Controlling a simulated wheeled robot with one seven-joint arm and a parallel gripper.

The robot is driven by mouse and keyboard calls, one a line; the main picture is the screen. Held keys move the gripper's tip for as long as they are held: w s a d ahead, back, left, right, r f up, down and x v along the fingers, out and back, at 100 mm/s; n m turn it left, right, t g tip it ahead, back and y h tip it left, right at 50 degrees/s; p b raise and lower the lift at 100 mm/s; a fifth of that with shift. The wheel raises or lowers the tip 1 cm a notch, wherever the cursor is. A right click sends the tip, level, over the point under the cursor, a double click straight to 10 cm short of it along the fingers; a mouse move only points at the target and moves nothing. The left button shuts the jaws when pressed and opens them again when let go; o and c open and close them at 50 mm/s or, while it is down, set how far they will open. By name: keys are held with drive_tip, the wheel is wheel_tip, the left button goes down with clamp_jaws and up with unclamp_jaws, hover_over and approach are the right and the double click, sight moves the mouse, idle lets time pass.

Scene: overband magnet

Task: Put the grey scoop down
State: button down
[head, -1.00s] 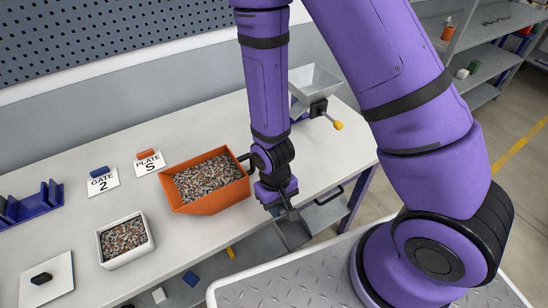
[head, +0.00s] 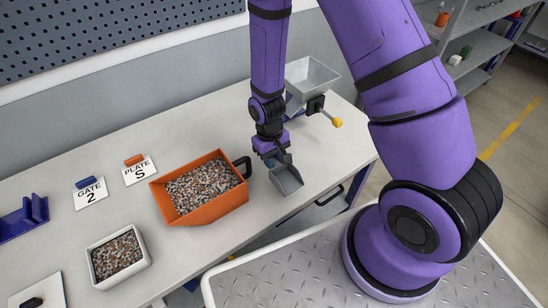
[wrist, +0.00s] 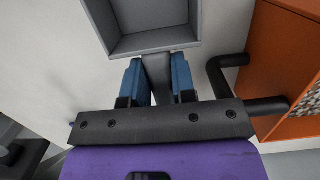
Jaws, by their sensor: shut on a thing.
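The grey scoop (head: 287,179) is an open, square-sided pan on a short handle. My gripper (head: 276,159) is shut on its handle, and the scoop hangs over the bench's front part, right of the orange bin. In the wrist view my gripper (wrist: 157,80) has its blue fingers on either side of the grey handle, with the scoop pan (wrist: 155,41) beyond the fingertips. The visible inside of the pan looks empty. I cannot tell whether the scoop touches the bench.
The orange bin (head: 206,213) of mixed granules, with a black handle (head: 244,166), is close left of the scoop. A white tray (head: 91,265) stands further left. A grey hopper (head: 312,78) with a yellow-knobbed lever (head: 336,122) is behind right. Bare bench (head: 310,160) lies around the scoop.

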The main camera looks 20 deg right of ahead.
sight(274, 158)
drive_tip(key=shift+w+d+f, duration=0.1)
drive_tip(key=shift+w+d, duration=0.25)
drive_tip(key=shift+w, duration=0.3)
drive_tip(key=shift+w+d+f, duration=0.1)
drive_tip(key=shift+w+d, duration=0.2)
drive_tip(key=shift+w, duration=0.3)
drive_tip(key=shift+w+d+f, duration=0.1)
drive_tip(key=shift+w+f, duration=0.05)
drive_tip(key=shift+f, duration=0.75)
drive_tip(key=shift+w+d+f, duration=0.1)
drive_tip(key=shift+w+f, duration=0.05)
drive_tip(key=shift+f, duration=0.7)
drive_tip(key=c, duration=0.9)
unclamp_jaws()
drive_tip(key=shift+f, duration=0.1)
drive_tip(key=shift+c, duration=0.2)
